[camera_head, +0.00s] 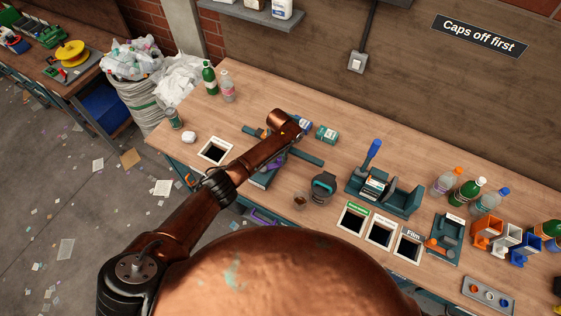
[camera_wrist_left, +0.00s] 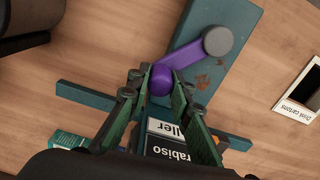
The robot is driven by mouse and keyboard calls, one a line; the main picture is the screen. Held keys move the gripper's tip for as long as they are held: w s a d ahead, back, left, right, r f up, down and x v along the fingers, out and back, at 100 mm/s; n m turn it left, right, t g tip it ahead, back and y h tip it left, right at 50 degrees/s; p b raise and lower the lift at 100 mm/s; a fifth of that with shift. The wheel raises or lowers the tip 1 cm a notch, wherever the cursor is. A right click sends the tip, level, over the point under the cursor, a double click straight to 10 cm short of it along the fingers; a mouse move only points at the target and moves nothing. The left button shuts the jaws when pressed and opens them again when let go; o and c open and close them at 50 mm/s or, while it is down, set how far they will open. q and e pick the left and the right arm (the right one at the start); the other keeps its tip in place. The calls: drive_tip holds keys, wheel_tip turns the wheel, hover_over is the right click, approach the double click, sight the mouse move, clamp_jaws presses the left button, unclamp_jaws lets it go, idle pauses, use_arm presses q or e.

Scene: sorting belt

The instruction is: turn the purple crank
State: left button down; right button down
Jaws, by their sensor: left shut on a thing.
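The purple crank (camera_wrist_left: 183,57) shows in the left wrist view. Its arm runs from a round grey hub (camera_wrist_left: 217,41) down to a rounded purple knob (camera_wrist_left: 161,80). The hub sits on a teal base plate (camera_wrist_left: 228,85) with brown rust marks. My left gripper (camera_wrist_left: 163,85) has its green-padded fingers on both sides of the knob and is shut on it. The left fingers are hidden there. My right gripper is in neither view.
A labelled block (camera_wrist_left: 166,140) lies between the fingers, below the knob. A teal bar (camera_head: 306,157) crosses beside the base. A square bin opening (camera_head: 215,151) lies left of the arm.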

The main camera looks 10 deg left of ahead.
use_arm(q)
drive_tip(key=shift+w+a+n, duration=0.1)
drive_tip(key=shift+w+n, duration=0.2)
drive_tip(key=shift+n, duration=0.1)
drive_tip(key=shift+a, duration=0.1)
drive_tip(key=c, duration=1.7)
unclamp_jaws()
drive_tip(key=shift+c, duration=0.2)
drive_tip(key=shift+r, duration=0.15)
wheel_tip(320, 180, up, 12)
